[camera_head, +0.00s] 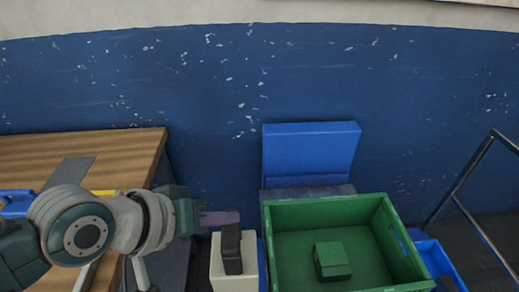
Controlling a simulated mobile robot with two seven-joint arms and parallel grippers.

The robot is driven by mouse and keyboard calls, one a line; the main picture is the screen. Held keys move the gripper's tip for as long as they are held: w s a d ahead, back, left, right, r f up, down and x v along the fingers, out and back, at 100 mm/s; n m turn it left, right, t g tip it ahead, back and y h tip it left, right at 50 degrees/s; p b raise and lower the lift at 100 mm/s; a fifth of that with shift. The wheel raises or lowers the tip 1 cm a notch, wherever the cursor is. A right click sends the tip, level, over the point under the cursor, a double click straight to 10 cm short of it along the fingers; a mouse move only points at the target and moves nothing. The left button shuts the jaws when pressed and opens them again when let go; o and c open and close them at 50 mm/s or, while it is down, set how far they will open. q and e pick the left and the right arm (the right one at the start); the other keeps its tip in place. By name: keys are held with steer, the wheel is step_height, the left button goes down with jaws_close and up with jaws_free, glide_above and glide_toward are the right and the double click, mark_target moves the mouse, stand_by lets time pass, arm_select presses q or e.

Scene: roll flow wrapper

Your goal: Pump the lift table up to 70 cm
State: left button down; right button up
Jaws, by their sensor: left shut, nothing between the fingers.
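My left gripper (220,217) comes in from the left with its fingers shut and empty. Its fingertips are at the upper end of a black upright handle-like part (232,250), which stands at a pale box-shaped block (217,272). I cannot tell whether the fingers touch the black part. A green crate (325,211) stands just right of the block, with a green box (332,261) inside it. I cannot make out a lift table surface or any height marking; what carries the crate is hidden. My right gripper is not in view.
A wooden table (120,146) is at the left, with a grey plate (70,172) on it. A blue panel (310,150) stands behind the crate. A blue bin (437,262) and a metal rail (470,172) are at the right. A blue wall closes the back.

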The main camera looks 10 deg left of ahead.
mark_target(226, 237)
arm_select(q)
steer(key=shift+f, duration=0.1)
stand_by(0.7)
steer(key=shift+f+b, duration=0.3)
steer(key=shift+f, duration=0.05)
steer(key=shift+f+b, duration=2.05)
steer(key=shift+f, duration=0.3)
stand_by(1.9)
steer(key=shift+r, duration=0.1)
steer(key=shift+r+p, duration=2.65)
steer(key=shift+p, duration=0.15)
steer(key=shift+r, duration=0.1)
step_height(226, 237, up, 5)
steer(key=p, duration=0.5)
